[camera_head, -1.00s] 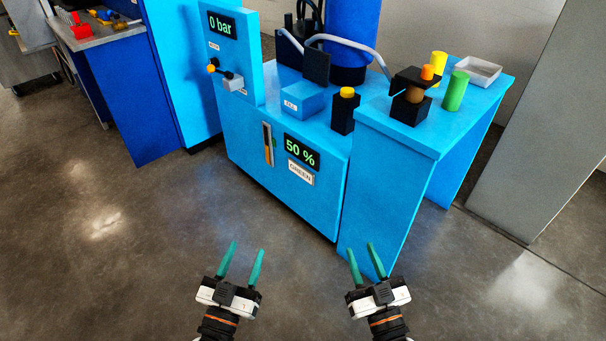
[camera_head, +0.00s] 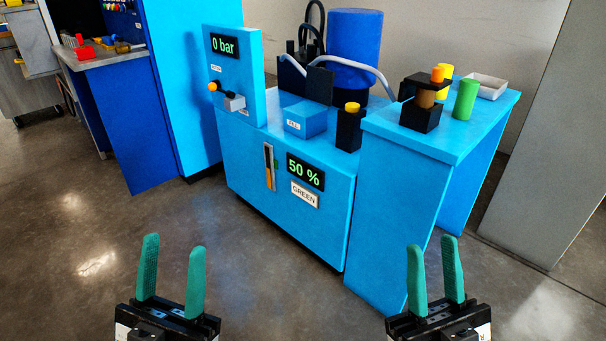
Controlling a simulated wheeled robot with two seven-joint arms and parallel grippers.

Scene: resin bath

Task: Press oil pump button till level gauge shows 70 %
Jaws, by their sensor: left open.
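The level display (camera_head: 305,172) on the blue machine's front reads 50 %. A narrow vertical gauge (camera_head: 269,167) with an orange lower part is left of it, and a label (camera_head: 304,194) below reads GREEN. A black box with a yellow-orange button-like top (camera_head: 352,107) stands on the machine; no label shows which button is the oil pump's. A small blue box (camera_head: 305,118) with a hard-to-read label is left of it. My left gripper (camera_head: 172,275) is open and empty at bottom left. My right gripper (camera_head: 434,271) is open and empty at bottom right. Both are apart from the machine.
A 0 bar display (camera_head: 223,45) sits above a small lever with an orange knob (camera_head: 213,87). A side table (camera_head: 405,155) bears a black holder (camera_head: 420,117), a green cylinder (camera_head: 465,99) and a white tray (camera_head: 487,87). The floor before the machine is clear.

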